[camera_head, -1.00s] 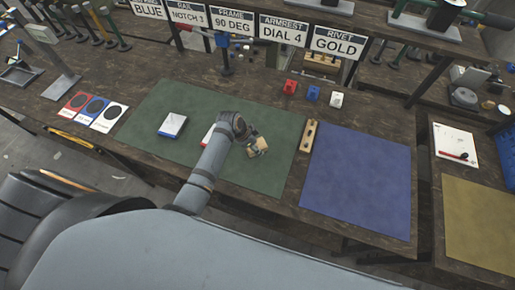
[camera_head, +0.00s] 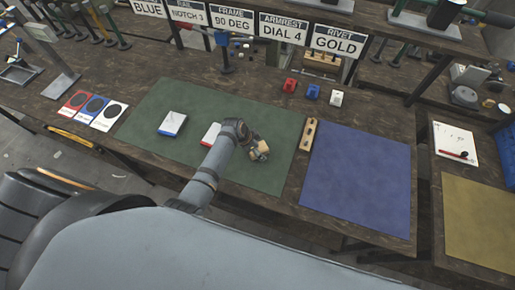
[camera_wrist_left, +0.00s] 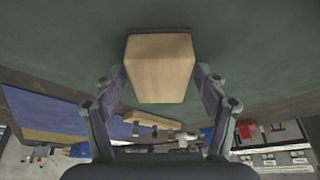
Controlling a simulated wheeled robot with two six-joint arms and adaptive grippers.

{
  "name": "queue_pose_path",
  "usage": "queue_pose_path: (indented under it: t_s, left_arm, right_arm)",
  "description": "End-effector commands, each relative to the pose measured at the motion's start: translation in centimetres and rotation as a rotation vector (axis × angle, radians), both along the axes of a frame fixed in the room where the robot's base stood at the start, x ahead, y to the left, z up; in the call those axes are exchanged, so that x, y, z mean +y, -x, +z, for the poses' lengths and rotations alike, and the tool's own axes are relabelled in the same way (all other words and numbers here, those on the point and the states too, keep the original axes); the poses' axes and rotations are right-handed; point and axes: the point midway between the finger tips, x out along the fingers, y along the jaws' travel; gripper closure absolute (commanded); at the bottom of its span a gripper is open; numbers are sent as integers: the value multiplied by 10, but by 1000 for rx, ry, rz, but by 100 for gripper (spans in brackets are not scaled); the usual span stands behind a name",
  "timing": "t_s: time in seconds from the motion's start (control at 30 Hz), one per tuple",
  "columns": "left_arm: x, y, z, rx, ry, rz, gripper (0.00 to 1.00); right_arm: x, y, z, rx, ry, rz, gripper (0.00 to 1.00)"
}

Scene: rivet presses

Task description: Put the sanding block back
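The sanding block, a pale tan wooden block (camera_wrist_left: 160,68), sits between the fingers of my left gripper (camera_wrist_left: 160,88) in the left wrist view. Both fingertips are at its sides with no clear gap, so the gripper looks shut on it. In the head view my left gripper (camera_head: 256,148) is over the right part of the green mat (camera_head: 265,180), and the block (camera_head: 263,154) shows partly behind the fingers. How far the block is above the mat is hard to tell. My right gripper is not in view.
A white-and-blue box (camera_head: 172,123) and a red-and-white box (camera_head: 210,134) lie on the green mat. A wooden strip (camera_head: 308,136) stands between it and the empty blue mat (camera_head: 360,180). Sanding-disc cards (camera_head: 92,107) lie left. Red, blue and white blocks (camera_head: 313,92) stand behind.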

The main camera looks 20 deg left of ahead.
Motion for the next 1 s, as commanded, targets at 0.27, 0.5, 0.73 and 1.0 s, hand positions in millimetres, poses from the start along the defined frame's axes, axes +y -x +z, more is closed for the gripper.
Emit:
queue_pose_path:
  t_s: [0.27, 0.5, 0.73, 1.0]
  left_arm:
    - [0, 0, 1, 0, 0, 0, 25]
    - [10, 9, 34, -3, -1, 0, 25]
    - [26, 23, 85, -3, -2, -1, 25]
    - [34, 31, 113, 0, 0, -1, 25]
  right_arm:
    - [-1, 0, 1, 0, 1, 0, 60]
    - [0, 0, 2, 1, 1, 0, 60]
    - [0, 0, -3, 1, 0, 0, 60]
    - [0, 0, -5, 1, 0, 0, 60]
